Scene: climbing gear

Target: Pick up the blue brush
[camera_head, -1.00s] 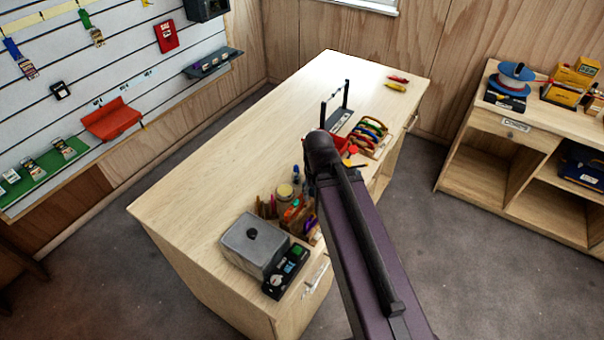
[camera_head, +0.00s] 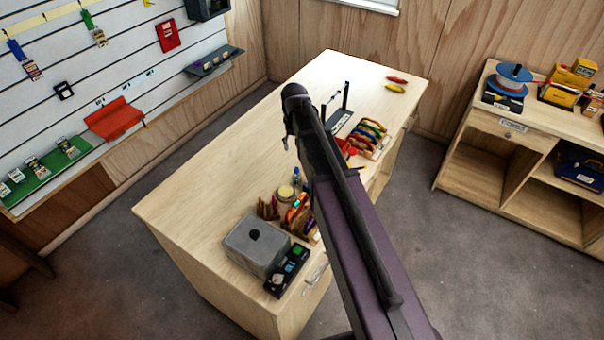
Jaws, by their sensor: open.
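A small upright blue item (camera_head: 297,177), perhaps the blue brush, stands on the wooden counter (camera_head: 205,190) behind the round jar (camera_head: 286,193); it is too small to be sure. My arm reaches over the counter from the lower right. My gripper (camera_head: 288,142) is mostly hidden behind the end of my arm; only a little of it shows, above and slightly left of the blue item in the picture. It is open, and nothing shows in it.
A grey box (camera_head: 256,246) and a black tray (camera_head: 287,272) of small items sit at the counter's near end. Colourful gear (camera_head: 368,134) and a black rack (camera_head: 337,112) stand beyond my arm. The counter's left side is clear.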

